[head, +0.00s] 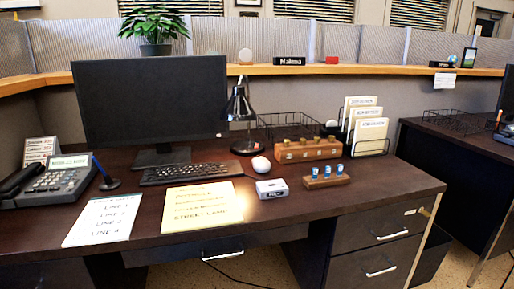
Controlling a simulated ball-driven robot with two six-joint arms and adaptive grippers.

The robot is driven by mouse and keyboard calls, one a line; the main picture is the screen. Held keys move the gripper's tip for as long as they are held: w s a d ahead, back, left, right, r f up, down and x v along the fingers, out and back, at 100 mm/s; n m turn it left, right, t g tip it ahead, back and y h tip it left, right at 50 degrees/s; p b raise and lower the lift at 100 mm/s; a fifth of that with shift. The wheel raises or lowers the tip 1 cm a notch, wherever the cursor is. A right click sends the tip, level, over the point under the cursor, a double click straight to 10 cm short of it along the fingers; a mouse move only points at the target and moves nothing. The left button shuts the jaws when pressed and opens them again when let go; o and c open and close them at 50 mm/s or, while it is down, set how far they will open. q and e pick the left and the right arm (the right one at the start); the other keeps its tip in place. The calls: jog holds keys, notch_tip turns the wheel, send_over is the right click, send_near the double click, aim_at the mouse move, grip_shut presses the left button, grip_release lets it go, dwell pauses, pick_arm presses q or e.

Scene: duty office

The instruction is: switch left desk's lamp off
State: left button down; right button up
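A black desk lamp (240,106) stands on the left desk (300,207), just right of the monitor. Its conical shade is tilted down on a thin arm, and its round base (245,147) rests behind the mouse. The yellow notepad and the desk in front of the lamp look brightly lit, which suggests the lamp is on; the bulb itself is not clearly visible. I cannot make out a switch on the lamp. Neither of my grippers is in view.
Around the lamp are the monitor (130,100), keyboard (190,173), white mouse (261,163), wooden block (307,151) and wire tray (290,124). A phone (55,182) and yellow notepad (203,207) lie left. A second desk (450,165) stands right, beyond a floor gap.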

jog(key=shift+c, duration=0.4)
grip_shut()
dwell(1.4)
